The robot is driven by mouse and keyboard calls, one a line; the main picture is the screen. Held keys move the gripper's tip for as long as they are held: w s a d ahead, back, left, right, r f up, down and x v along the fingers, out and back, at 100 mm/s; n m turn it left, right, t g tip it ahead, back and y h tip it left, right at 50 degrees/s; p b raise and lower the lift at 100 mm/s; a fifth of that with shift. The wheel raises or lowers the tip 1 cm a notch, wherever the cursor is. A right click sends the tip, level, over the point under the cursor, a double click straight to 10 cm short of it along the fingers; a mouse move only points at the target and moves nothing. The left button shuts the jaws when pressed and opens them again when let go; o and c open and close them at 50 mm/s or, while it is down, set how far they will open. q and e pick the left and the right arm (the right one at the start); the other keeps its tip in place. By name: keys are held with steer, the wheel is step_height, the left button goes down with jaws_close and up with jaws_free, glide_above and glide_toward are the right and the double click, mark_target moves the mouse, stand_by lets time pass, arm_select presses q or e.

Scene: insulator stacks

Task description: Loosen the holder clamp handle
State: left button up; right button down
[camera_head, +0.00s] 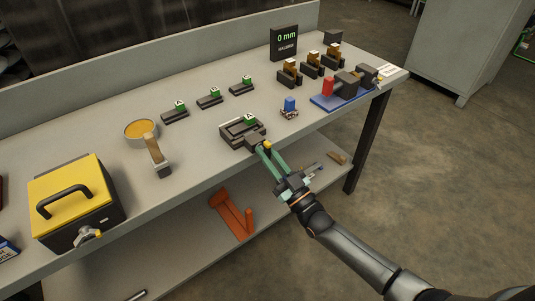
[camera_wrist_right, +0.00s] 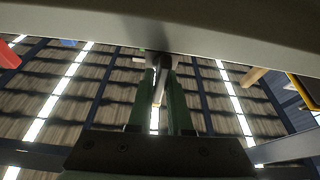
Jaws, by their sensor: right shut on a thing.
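The dark holder (camera_head: 240,131) sits near the front edge of the workbench, with a green block marked A (camera_head: 249,119) on it. Its clamp handle has a yellow knob (camera_head: 267,145) at the front right side of the holder. My right gripper (camera_head: 263,149) reaches up to this handle from the lower right, its green fingers close together on the handle. In the right wrist view the fingers (camera_wrist_right: 161,68) are nearly parallel, with a thin pale and dark rod (camera_wrist_right: 158,88) between them. The exact contact is partly hidden. My left gripper is not in view.
An orange tool (camera_head: 232,213) lies on the lower shelf.

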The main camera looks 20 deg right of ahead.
stand_by(0.6)
steer(key=c, duration=0.9)
jaws_free()
steer(key=shift+s+f, duration=0.1)
steer(key=v, duration=1.2)
steer(key=shift+s+d, duration=0.1)
steer(key=shift+d, duration=0.1)
